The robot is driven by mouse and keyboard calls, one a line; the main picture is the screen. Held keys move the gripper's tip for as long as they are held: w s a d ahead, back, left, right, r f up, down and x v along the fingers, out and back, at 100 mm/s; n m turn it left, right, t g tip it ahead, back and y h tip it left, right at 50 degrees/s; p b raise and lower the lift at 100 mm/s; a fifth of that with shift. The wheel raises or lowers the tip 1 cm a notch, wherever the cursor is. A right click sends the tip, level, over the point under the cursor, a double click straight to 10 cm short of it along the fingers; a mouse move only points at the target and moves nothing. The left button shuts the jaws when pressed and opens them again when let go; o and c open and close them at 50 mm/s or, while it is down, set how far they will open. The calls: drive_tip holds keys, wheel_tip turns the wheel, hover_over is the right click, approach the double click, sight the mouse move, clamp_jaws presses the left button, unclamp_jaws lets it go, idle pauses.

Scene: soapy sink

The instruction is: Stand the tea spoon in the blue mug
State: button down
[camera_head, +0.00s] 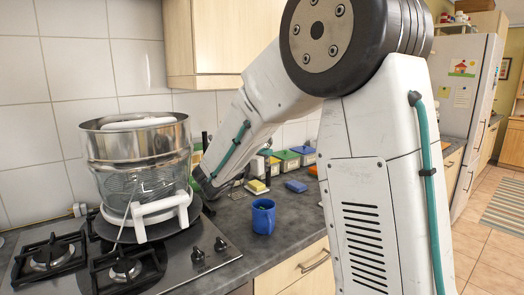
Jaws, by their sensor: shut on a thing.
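The blue mug (263,216) stands upright on the dark counter, right of the hob. Its inside is dark and greenish, and I cannot make out what is in it. No other tea spoon shows.
A stacked steel pot (137,145) with white handles stands on the hob (75,262), left of my wrist. A yellow sponge (256,187), a blue sponge (296,186) and several coloured boxes lie behind the mug. The counter in front of the mug is clear.

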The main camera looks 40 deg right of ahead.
wheel_tip(320, 180, down, 12)
drive_tip(key=shift+f, duration=0.15)
idle(1.9)
idle(0.3)
drive_tip(key=c, duration=1.4)
unclamp_jaws()
drive_tip(key=shift+c, duration=0.2)
drive_tip(key=shift+s+a, duration=0.1)
drive_tip(key=s+a+r, duration=0.1)
drive_tip(key=s+a, duration=0.1)
drive_tip(key=a, duration=0.4)
drive_tip(key=shift+s+a+r, duration=0.15)
drive_tip(key=shift+a+r, duration=0.1)
drive_tip(key=shift+r, duration=0.15)
idle(0.4)
